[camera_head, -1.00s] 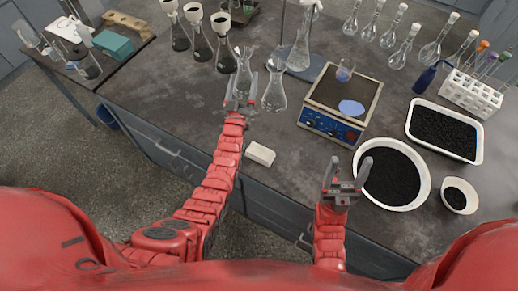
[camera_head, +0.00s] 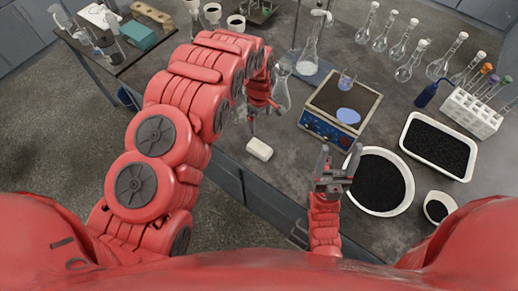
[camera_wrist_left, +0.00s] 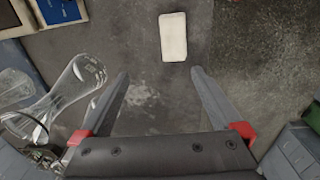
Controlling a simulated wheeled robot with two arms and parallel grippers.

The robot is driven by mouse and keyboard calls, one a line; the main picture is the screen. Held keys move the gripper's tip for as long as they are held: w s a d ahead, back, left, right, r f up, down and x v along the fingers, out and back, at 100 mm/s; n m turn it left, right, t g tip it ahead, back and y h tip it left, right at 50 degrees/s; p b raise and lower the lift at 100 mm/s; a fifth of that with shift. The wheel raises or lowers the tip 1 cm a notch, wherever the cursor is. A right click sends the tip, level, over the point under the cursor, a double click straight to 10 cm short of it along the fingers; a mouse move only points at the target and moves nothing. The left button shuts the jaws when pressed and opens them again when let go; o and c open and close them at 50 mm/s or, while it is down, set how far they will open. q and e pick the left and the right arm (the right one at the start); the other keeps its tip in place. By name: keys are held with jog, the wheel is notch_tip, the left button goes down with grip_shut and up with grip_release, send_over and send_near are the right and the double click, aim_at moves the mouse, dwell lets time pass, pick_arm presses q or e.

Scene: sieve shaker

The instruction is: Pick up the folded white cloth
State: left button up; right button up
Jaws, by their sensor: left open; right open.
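The folded white cloth (camera_head: 259,149) lies flat near the front edge of the dark bench, a small pale rectangle. In the left wrist view the cloth (camera_wrist_left: 173,37) is ahead of the fingertips, near the top middle. My left gripper (camera_head: 262,117) is above the bench just beyond the cloth, partly hidden by its own arm. My right gripper (camera_head: 336,158) is open and empty, beside the white bowl of black grains.
A blue shaker (camera_head: 339,108), a white bowl (camera_head: 405,168), a white tray (camera_head: 471,148) and a tube rack (camera_head: 474,114) fill the right side. Bench around the cloth is bare.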

aim_at(259, 148)
pick_arm(q)
jog(key=shift+g, duration=0.4)
jog(key=f+b, duration=0.1)
jog(key=f, duration=0.2)
jog(key=s+f, duration=0.1)
jog(key=f, duration=0.3)
jog(key=s+f+b, duration=0.1)
jog(key=f, duration=0.3)
jog(key=shift+s+a+f+b, duration=0.1)
jog(key=shift+a+b, duration=0.05)
jog(key=shift+b, duration=0.15)
notch_tip(259, 148, down, 5)
jog(key=b, duration=0.2)
jog(key=shift+f+b, duration=0.15)
jog(key=shift+b, duration=0.25)
jog(key=shift+c, duration=0.3)
jog(key=shift+c, duration=1.1)
jog(key=shift+s, duration=0.1)
jog(key=c, duration=1.1)
